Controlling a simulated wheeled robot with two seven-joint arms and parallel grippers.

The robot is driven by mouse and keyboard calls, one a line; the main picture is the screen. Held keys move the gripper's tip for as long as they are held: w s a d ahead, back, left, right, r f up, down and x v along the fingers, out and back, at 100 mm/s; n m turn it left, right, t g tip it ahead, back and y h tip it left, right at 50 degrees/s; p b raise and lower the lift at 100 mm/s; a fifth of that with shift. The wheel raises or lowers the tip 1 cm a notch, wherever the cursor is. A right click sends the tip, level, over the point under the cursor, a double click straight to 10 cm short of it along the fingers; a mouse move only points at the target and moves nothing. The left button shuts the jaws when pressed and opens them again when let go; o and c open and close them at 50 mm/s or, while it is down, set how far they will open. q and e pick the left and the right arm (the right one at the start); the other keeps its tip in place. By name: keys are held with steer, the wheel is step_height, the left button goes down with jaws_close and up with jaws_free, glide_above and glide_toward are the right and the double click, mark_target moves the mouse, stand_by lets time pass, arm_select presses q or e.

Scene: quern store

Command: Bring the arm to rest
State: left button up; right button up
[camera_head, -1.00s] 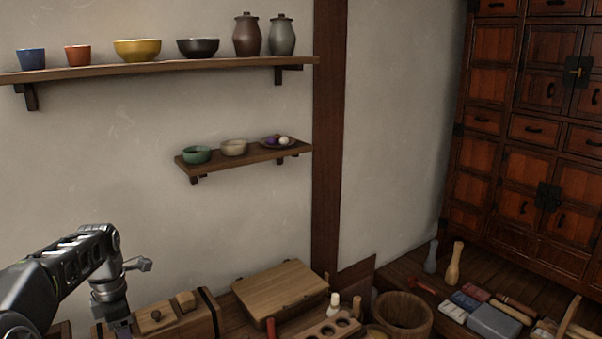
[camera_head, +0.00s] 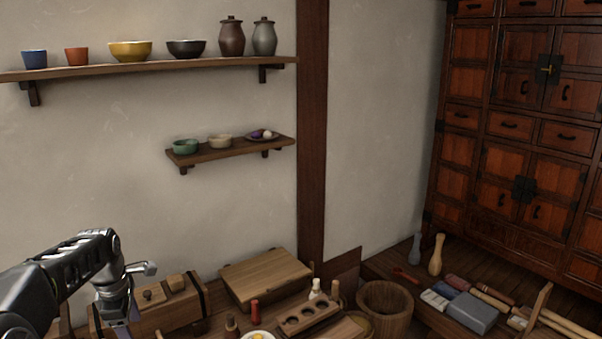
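My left arm comes in from the lower left. My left gripper (camera_head: 120,330) points down at the bottom edge of the picture, in front of a wooden box with lidded compartments (camera_head: 175,304). Its fingertips are mostly cut off by the frame, so I cannot tell whether it is open, shut or holding something. My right arm and gripper are not in view.
A wooden board box (camera_head: 265,274), a rack with round holes (camera_head: 308,316) and a wooden bucket (camera_head: 384,306) crowd the bench. Two wall shelves (camera_head: 150,69) (camera_head: 232,152) hold bowls and jars. A tall cabinet (camera_head: 520,130) stands right. The wall space above the arm is clear.

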arm_select(q)
steer(key=w+d+f+m+t, duration=0.2)
steer(key=w+d+f+m, duration=0.2)
steer(key=d+f+m, duration=0.4)
steer(key=s+d+f+m+h, duration=0.1)
steer(key=s+d+f+m, duration=0.25)
steer(key=d+f, duration=0.3)
steer(key=s+d+f+m+h, duration=0.1)
steer(key=s+d+f+m, duration=0.1)
steer(key=d+f+m, duration=0.45)
steer(key=s+d+f+g, duration=0.1)
steer(key=s+d+f, duration=0.3)
steer(key=s, duration=0.5)
steer(key=s+d+f+m+g+h, duration=0.1)
steer(key=s+d+f, duration=0.3)
steer(key=s, duration=0.5)
steer(key=s+d+f+m+g+h, duration=0.1)
steer(key=s+d+f, duration=0.3)
steer(key=s+d, duration=0.3)
steer(key=s, duration=0.2)
steer(key=shift+s+f, duration=0.3)
steer(key=shift+f, duration=0.1)
